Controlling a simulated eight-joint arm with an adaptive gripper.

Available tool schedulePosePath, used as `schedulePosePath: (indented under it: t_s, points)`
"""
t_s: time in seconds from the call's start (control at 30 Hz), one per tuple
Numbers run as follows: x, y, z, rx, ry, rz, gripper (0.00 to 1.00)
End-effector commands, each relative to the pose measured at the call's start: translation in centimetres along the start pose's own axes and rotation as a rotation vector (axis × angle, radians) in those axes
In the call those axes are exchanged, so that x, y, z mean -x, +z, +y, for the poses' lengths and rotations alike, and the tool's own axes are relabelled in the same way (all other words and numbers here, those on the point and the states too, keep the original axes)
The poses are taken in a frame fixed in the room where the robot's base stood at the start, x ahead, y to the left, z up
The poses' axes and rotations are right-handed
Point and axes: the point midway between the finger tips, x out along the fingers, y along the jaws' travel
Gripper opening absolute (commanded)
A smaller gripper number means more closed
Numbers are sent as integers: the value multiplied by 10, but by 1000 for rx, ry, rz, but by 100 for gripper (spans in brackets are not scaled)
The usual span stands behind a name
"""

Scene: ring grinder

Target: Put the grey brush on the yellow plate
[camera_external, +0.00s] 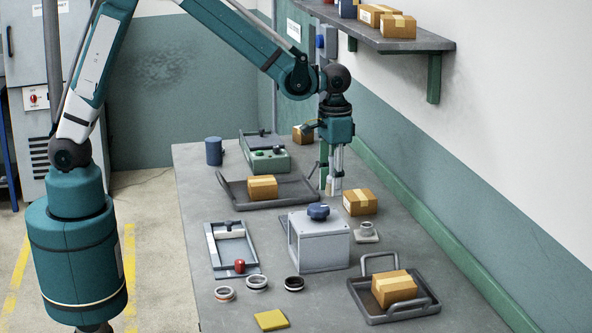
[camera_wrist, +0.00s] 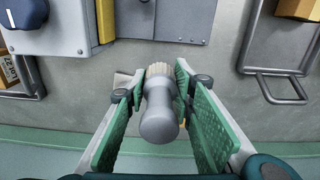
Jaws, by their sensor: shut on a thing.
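The grey brush (camera_wrist: 160,110) is between the green finger pads of my gripper (camera_wrist: 160,78) in the wrist view. Its rounded handle end faces the camera and its pale bristles point away. My gripper is shut on it. In the external view my gripper (camera_external: 331,188) points down over the back right of the bench, behind the grey box; the brush is hard to make out there. The yellow plate (camera_external: 271,320) lies flat and bare at the front edge of the bench, well in front of my gripper.
A grey box with a blue knob (camera_external: 318,245) stands between my gripper and the plate. A cardboard box (camera_external: 359,202) is close beside my gripper. Several rings (camera_external: 257,282) lie behind the plate. A handled tray (camera_external: 408,311) holds a carton at the right.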

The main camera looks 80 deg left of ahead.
Motion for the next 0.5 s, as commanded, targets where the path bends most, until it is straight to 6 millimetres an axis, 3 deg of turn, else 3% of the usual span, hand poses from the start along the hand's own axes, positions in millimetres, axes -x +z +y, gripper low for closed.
schedulePosePath:
  t_s: [0.2, 0.5]
  points:
    - [29, 14, 58, 39, 1, 0, 9]
    - [53, 38, 125, 84, 1, 0, 9]
